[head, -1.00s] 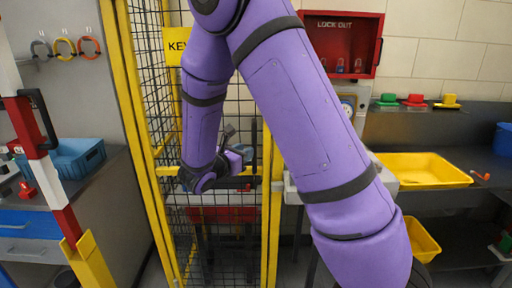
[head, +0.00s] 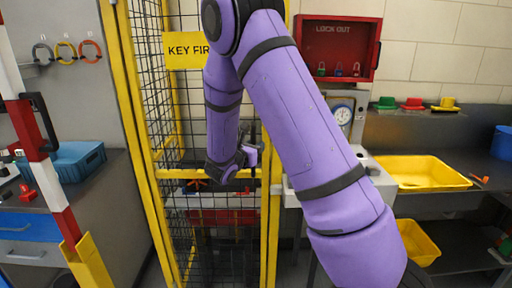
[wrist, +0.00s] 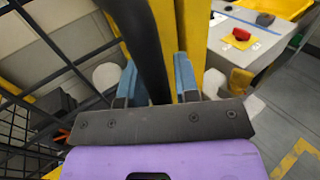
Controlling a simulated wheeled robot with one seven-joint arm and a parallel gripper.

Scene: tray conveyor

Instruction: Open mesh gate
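The mesh gate (head: 222,235) is a black wire mesh in a yellow frame, standing upright in the middle of the head view; it looks shut against the yellow post at its right. Its black upright handle (wrist: 146,40) shows large in the wrist view, in front of a yellow post. My gripper (wrist: 158,82) has its two blue fingers apart, one on each side of the handle's line. A gap shows between the handle and the right finger; whether the left finger touches it I cannot tell. In the head view my gripper (head: 250,153) is partly hidden by my wrist.
A red lockout box (head: 338,25) and a gauge (head: 343,114) are right of the gate. A red-and-white barrier post (head: 50,180) stands at the left. A bench with a yellow tray (head: 425,172) is at the right.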

